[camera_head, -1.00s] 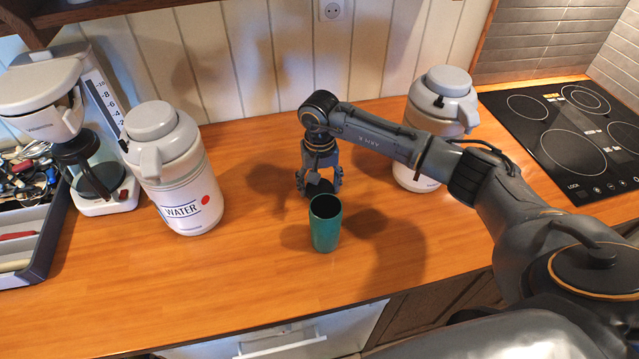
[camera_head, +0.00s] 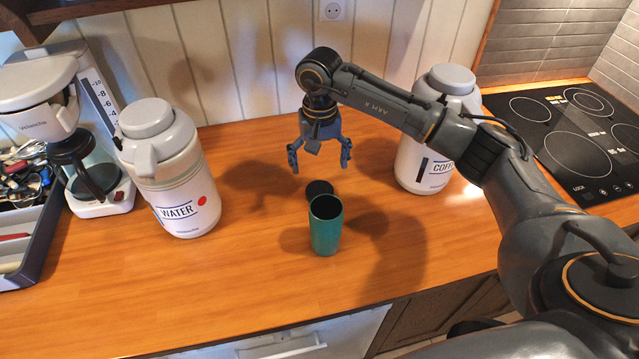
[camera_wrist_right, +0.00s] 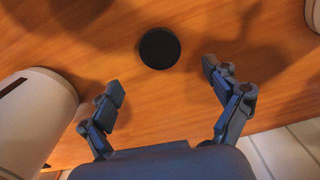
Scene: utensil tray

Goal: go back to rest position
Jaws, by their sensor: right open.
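My right gripper (camera_head: 320,158) hangs above the counter in the head view, fingers spread and empty. It is just behind and above a small black round lid (camera_head: 319,189), which lies on the counter. The lid also shows in the right wrist view (camera_wrist_right: 159,48), beyond and between the open fingers (camera_wrist_right: 165,95). A green cup (camera_head: 326,232) stands upright and open-topped just in front of the lid. My left gripper does not show.
A water jug (camera_head: 180,190) stands left, beside a coffee maker (camera_head: 100,190) and a utensil tray (camera_head: 45,235). A coffee jug (camera_head: 412,165) stands behind my right arm, near the black cooktop (camera_head: 560,125). The counter's front middle (camera_head: 240,285) is clear.

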